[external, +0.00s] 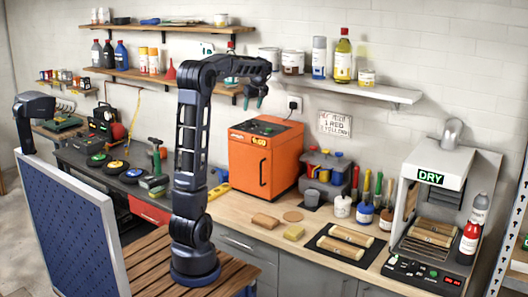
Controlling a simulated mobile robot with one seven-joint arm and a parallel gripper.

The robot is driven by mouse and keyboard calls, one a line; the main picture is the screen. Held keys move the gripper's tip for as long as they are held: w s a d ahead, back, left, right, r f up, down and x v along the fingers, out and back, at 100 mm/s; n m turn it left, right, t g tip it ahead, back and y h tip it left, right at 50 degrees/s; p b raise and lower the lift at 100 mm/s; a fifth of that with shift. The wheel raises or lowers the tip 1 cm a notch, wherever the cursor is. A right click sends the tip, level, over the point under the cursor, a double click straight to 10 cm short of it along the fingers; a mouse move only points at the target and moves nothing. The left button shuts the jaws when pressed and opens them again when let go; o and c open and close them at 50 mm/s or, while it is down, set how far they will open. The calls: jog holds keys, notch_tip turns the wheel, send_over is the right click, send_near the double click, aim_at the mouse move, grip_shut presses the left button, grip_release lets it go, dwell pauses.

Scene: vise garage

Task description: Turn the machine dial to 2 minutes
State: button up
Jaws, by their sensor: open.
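A grey machine (432,215) with a lit green "DRY" sign (430,177) stands at the right. Its front control panel (424,272) has small lights and controls. Which of these machines has the task's dial I cannot tell; the controls are too small to read. My gripper (254,103) is raised above and behind the orange machine in the picture, apart from it, open and empty.
A shelf (358,90) with bottles and cans runs near my gripper. A caddy (326,172) and paint pots stand mid-counter. A blue panel (75,235) is at left.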

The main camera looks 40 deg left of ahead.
aim_at(249, 121)
jog(key=x, duration=0.9)
jog(key=shift+f, duration=0.15)
jog(key=shift+c, duration=0.2)
jog(key=c, duration=0.9)
